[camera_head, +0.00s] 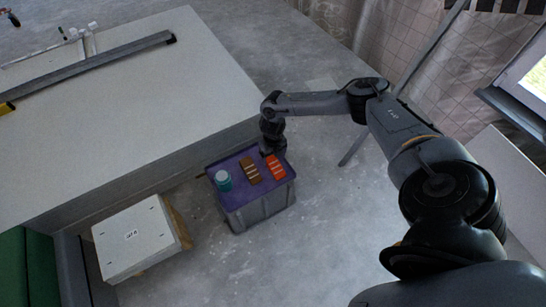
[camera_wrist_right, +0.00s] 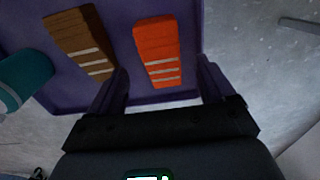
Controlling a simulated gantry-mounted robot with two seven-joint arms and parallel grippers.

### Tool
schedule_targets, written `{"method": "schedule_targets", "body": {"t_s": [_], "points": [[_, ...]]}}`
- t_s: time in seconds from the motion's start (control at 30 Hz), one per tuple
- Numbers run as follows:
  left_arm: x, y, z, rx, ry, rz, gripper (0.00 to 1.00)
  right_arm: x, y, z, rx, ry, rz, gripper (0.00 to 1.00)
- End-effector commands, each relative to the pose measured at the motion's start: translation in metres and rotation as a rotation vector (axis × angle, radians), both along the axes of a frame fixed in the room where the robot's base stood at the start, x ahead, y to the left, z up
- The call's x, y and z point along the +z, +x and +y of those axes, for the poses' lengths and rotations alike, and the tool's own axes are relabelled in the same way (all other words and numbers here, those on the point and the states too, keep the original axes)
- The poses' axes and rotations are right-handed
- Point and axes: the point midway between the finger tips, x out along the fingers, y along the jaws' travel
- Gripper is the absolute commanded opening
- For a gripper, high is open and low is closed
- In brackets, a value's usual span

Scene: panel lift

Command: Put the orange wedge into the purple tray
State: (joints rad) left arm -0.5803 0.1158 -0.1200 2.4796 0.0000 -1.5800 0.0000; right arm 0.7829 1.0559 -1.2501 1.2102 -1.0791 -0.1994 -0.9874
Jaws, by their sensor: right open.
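The orange wedge (camera_head: 275,168), orange-red with pale stripes, lies on the purple tray (camera_head: 236,159), at its right side. In the right wrist view the orange wedge (camera_wrist_right: 156,45) sits ahead of and partly between the two fingers, with the purple tray (camera_wrist_right: 115,35) around it. My right gripper (camera_head: 271,152) is at the far edge of the tray, close to the wedge. In the wrist view the right gripper (camera_wrist_right: 162,88) is open, fingers apart, with nothing clamped. My left gripper is out of view.
A brown striped block (camera_head: 249,170) and a teal container with a pale lid (camera_head: 222,180) share the tray, left of the wedge. The tray tops a grey crate (camera_head: 262,211). A large pale platform (camera_head: 130,100) and a white box (camera_head: 133,238) stand left.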

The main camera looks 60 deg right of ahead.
Motion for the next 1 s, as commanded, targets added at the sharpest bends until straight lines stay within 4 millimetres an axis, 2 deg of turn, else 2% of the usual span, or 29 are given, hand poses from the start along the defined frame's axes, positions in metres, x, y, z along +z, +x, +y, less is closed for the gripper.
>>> {"method": "schedule_targets", "body": {"t_s": [0.03, 0.3, 0.47, 0.57, 0.67, 0.77, 0.87, 0.9, 0.97, 1.0], "points": [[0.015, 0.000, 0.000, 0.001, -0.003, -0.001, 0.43, 0.018, 0.000, 0.000, 0.000, -0.001, -0.001, 0.82], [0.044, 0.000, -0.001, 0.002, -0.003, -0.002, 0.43, 0.060, 0.000, 0.000, -0.001, 0.000, 0.000, 0.82], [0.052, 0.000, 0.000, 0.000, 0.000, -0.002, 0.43, 0.073, 0.000, 0.002, 0.000, 0.000, -0.001, 0.82], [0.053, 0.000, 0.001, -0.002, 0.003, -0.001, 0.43, 0.070, 0.002, 0.016, 0.006, 0.008, -0.013, 0.82], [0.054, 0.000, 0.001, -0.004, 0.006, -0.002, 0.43, 0.059, 0.009, 0.052, 0.010, 0.026, -0.047, 0.82], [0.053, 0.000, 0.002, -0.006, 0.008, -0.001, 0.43, 0.042, 0.015, 0.114, -0.006, 0.068, -0.111, 0.82], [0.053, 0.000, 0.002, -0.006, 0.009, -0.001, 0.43, 0.032, 0.016, 0.202, -0.078, 0.149, -0.200, 0.82], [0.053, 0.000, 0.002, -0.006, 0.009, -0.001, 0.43, 0.034, 0.015, 0.241, -0.134, 0.195, -0.240, 0.82], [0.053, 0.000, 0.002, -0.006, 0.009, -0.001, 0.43, 0.044, 0.010, 0.298, -0.258, 0.274, -0.297, 0.82], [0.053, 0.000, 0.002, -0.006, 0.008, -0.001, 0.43, 0.055, 0.007, 0.329, -0.362, 0.326, -0.327, 0.82]]}}
